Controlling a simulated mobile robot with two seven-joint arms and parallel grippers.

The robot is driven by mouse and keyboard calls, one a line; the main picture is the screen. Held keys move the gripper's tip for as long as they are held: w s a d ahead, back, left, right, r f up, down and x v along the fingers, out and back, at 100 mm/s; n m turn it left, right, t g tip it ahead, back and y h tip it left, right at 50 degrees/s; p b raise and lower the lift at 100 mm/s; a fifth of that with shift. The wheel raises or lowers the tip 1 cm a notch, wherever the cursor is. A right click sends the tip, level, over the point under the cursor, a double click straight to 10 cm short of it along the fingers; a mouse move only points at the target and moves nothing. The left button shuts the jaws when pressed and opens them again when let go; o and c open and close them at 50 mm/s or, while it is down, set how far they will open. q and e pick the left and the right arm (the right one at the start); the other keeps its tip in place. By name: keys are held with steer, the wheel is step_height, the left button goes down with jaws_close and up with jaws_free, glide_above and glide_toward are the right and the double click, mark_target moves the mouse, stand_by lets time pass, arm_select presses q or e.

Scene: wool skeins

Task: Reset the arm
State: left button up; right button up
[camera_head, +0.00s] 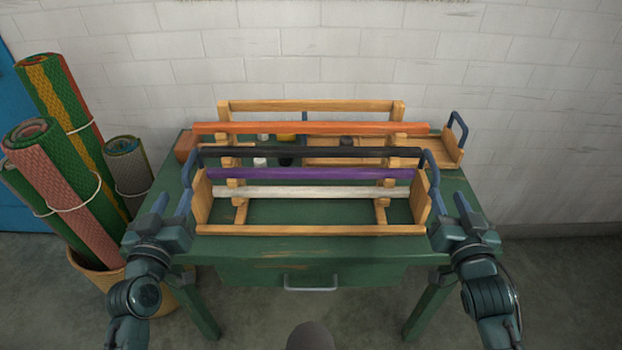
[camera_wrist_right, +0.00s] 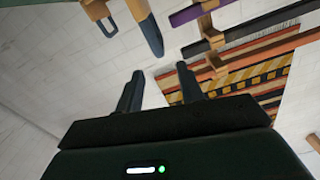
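My left gripper (camera_head: 172,204) is at the left front of the green table, beside the left end of a wooden rack. Its fingers look apart, with nothing seen between them. My right gripper (camera_head: 450,206) is by the rack's right end. In the right wrist view its two fingers (camera_wrist_right: 158,92) are spread with nothing held between them. The wooden rack (camera_head: 310,230) has blue handles (camera_head: 432,168) at its ends. Orange (camera_head: 310,128), black (camera_head: 310,152), purple (camera_head: 310,174) and white (camera_head: 310,192) rods lie across the wooden frames.
The green table (camera_head: 250,247) has a drawer handle (camera_head: 310,288) in front. Rolled woven mats (camera_head: 62,175) stand in a basket (camera_head: 100,278) at the left. A wooden tray (camera_head: 451,157) sits at the back right, near the white brick wall (camera_head: 540,130). Small jars (camera_head: 260,161) stand behind the rods.

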arm_select(q)
steer(key=shift+d, duration=0.1)
stand_by(0.3)
